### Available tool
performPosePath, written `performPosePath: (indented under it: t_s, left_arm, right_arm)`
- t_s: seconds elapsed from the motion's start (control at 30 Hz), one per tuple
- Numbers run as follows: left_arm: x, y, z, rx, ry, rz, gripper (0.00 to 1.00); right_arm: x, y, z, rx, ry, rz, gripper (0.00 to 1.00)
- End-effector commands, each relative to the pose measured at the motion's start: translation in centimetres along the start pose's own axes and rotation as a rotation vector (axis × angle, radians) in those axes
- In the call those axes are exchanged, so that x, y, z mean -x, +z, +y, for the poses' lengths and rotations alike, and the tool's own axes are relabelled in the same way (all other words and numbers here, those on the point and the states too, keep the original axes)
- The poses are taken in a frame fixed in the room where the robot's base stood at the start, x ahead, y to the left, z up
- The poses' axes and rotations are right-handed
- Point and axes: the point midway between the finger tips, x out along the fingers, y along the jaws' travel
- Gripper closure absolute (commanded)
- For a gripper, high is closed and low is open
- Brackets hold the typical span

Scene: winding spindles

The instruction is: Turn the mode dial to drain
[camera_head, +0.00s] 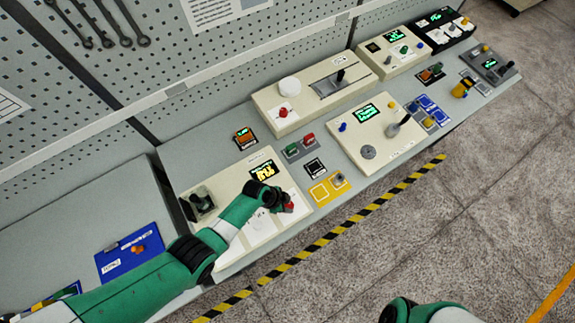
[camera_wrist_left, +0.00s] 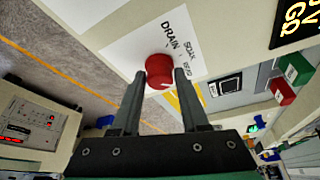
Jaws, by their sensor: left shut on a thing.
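The red mode dial (camera_wrist_left: 159,71) sits on a white label plate with the printed words DRAIN, SOAK and a third word that is hard to read. It also shows in the head view (camera_head: 289,206) on the near edge of the cream panel (camera_head: 228,189). My left gripper (camera_wrist_left: 160,77) is shut on the dial, one finger on each side of it. A short pale mark shows on the dial's face, but I cannot tell clearly which word it points at. Only part of my right arm shows at the bottom of the head view; its gripper is out of sight.
A lit display (camera_head: 265,171) and a black switch (camera_head: 201,204) are on the same panel. Red and green buttons (camera_head: 300,145), yellow-framed pads (camera_head: 329,189) and another cream panel (camera_head: 360,120) stand close to the right. A striped floor line (camera_head: 330,237) runs along the bench front.

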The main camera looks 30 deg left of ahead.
Motion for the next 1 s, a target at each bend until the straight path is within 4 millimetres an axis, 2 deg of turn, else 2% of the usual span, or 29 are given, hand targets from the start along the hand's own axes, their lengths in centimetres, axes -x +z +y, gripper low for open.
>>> performPosePath:
  t_s: [0.27,0.47,1.0]
  left_arm:
    - [0.01,0.03,0.11,0.04,-0.016,-0.001,1.0]
    - [0.05,0.01,0.19,0.137,-0.057,-0.001,1.0]
    - [-0.12,-0.12,0.44,0.583,-0.245,0.0,1.0]
  right_arm:
    - [-0.13,-0.12,0.0,0.0,0.0,0.0,0.28]
    - [-0.41,-0.37,0.0,0.0,0.0,0.0,0.28]
    - [-0.82,-0.75,0.0,0.0,0.0,0.0,0.28]
